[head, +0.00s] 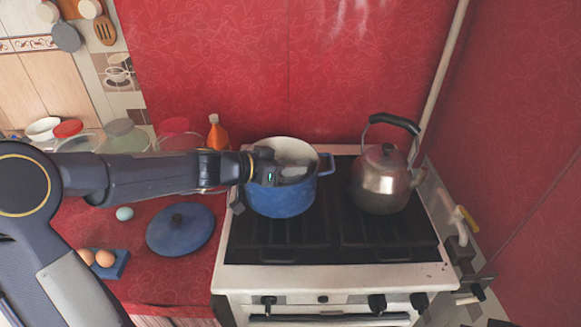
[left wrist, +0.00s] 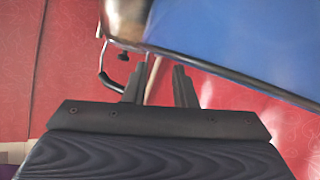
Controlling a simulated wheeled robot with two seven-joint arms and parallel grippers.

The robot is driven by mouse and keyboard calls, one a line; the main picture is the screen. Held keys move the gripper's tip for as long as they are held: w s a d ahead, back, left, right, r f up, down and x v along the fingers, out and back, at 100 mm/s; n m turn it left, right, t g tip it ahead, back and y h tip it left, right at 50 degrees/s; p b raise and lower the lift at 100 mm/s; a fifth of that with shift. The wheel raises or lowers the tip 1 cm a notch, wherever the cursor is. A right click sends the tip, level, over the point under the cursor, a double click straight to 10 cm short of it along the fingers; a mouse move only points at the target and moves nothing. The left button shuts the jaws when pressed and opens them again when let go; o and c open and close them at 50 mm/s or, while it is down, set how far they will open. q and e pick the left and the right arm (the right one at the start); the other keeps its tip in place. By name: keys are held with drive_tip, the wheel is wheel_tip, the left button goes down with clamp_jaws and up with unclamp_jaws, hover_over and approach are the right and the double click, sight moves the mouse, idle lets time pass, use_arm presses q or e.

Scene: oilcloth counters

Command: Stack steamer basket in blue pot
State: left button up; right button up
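The blue pot (head: 282,201) stands on the back left of the stove, its pale inside showing; its blue side fills the upper right of the left wrist view (left wrist: 245,40). My left gripper (head: 286,174) is at the pot's rim in the head view, hiding part of the opening. In the left wrist view its two fingers (left wrist: 160,78) stand apart with nothing held between them. I cannot make out a steamer basket for sure; a greyish shape shows in the pot's opening, partly behind my gripper. My right gripper is not in view.
A metal kettle (head: 382,187) stands right of the pot. A blue lid (head: 181,230), a pale egg (head: 125,213) and a blue egg holder (head: 115,266) lie on the red counter. Jars and an orange bottle (head: 218,134) stand behind my arm. The front of the stove (head: 330,242) is clear.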

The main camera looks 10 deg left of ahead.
use_arm(q)
drive_tip(key=r+p, duration=0.1)
drive_tip(key=p, duration=0.1)
drive_tip(key=shift+r+p, duration=0.4)
drive_tip(key=f+b+v, duration=0.1)
drive_tip(key=b+v, duration=0.1)
drive_tip(key=v, duration=1)
drive_tip(key=s+f+n+g+y, duration=0.1)
drive_tip(key=s+f+n+y, duration=0.2)
drive_tip(key=s, duration=0.9)
drive_tip(key=s+f+n+g+y, duration=0.2)
drive_tip(key=s+f+n, duration=0.3)
drive_tip(key=s, duration=0.7)
drive_tip(key=shift+a+f+n+y, duration=0.3)
drive_tip(key=shift+f+y, duration=0.05)
drive_tip(key=shift+y, duration=0.35)
